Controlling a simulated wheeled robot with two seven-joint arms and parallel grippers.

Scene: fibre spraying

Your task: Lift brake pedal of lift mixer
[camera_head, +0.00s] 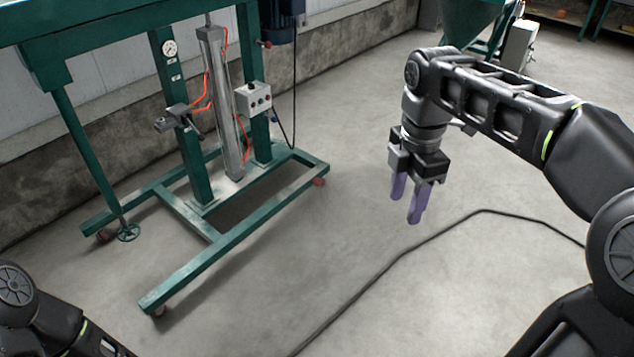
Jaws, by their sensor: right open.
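The lift mixer (192,130) is a green steel frame on casters at the left of the head view. A round green foot disc, possibly the brake pedal (128,233), sits low at the bottom of its slanted left leg, near the floor. I cannot tell for sure that this is the pedal. My right gripper (406,205) has two purple fingers, points down and is open and empty. It hangs above bare floor, to the right of the mixer and apart from it. My left arm shows at the bottom left corner, but its gripper is out of view.
A grey control box (254,98) and a silver cylinder (222,105) with orange hoses are on the mixer. A black cable (400,258) lies across the floor. A green hopper (470,22) stands at the back right. The floor between mixer and right gripper is clear.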

